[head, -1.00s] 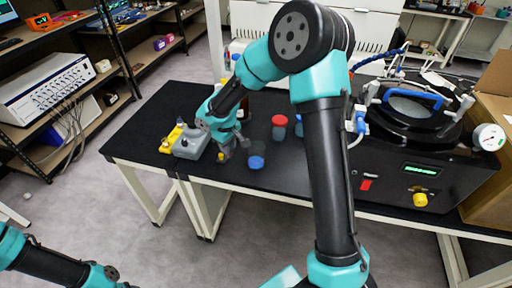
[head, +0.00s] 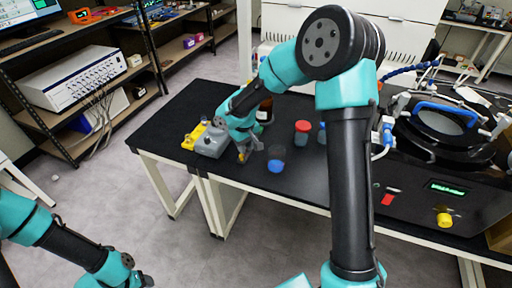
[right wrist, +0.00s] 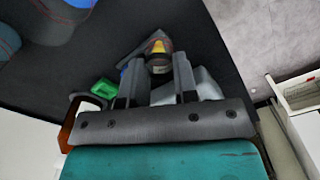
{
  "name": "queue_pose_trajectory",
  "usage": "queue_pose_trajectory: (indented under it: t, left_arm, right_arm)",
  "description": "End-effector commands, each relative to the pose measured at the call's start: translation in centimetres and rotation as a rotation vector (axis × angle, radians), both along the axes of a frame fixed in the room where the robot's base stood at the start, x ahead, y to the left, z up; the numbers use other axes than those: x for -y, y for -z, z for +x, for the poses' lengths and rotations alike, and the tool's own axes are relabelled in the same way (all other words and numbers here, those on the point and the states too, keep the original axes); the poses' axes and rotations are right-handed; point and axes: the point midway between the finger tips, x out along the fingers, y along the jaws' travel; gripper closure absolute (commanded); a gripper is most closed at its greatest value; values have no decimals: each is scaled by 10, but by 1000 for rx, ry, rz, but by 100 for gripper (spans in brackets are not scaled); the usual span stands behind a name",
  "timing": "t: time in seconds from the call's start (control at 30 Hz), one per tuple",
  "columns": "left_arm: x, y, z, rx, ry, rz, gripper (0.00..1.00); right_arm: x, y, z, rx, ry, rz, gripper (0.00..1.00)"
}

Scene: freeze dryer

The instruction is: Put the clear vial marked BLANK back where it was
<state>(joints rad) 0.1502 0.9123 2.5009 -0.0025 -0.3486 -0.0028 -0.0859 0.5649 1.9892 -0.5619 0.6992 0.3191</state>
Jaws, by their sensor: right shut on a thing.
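My right gripper (head: 243,156) is low over the black bench, just right of a grey block (head: 210,143) with a yellow part (head: 193,136) on its left. In the right wrist view its two fingers (right wrist: 158,85) are shut on a small clear vial (right wrist: 159,66) with a yellow top. The fingers hide part of the vial, and I cannot read its marking. I cannot tell whether its base touches the bench. My left gripper (head: 143,280) is at the bottom edge of the head view, away from the bench, its fingers too unclear to judge.
A blue-topped jar (head: 276,166) stands close to the right of my right gripper. A red-capped jar (head: 302,128) and a brown bottle (head: 265,113) stand farther back. The black dryer (head: 430,195) fills the bench's right side. The bench's front edge is near.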

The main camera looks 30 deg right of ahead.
Motion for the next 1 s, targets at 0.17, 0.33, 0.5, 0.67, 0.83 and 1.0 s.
queue_pose_trajectory:
  t: [0.17, 0.33, 0.5, 0.67, 0.83, 1.0]
  left_arm:
    - [0, 0, 0, 0, 0, 0, 47]
    - [0, 0, 0, 0, 0, 0, 47]
    - [0, 0, 0, 0, 0, 0, 47]
    - [0, 0, 0, 0, 0, 0, 47]
    - [0, 0, 0, 0, 0, 0, 54]
    - [0, 0, 0, 0, 0, 0, 57]
  right_arm:
    - [-21, -12, 9, 3, 216, 1, 100]
    - [-40, -22, 15, 2, 417, 2, 100]
    - [-48, -27, 17, 2, 515, 2, 100]
    - [-49, -27, 17, 1, 525, 1, 100]
    - [-49, -27, 17, 1, 523, 1, 100]
    - [-49, -27, 17, 1, 523, 1, 100]
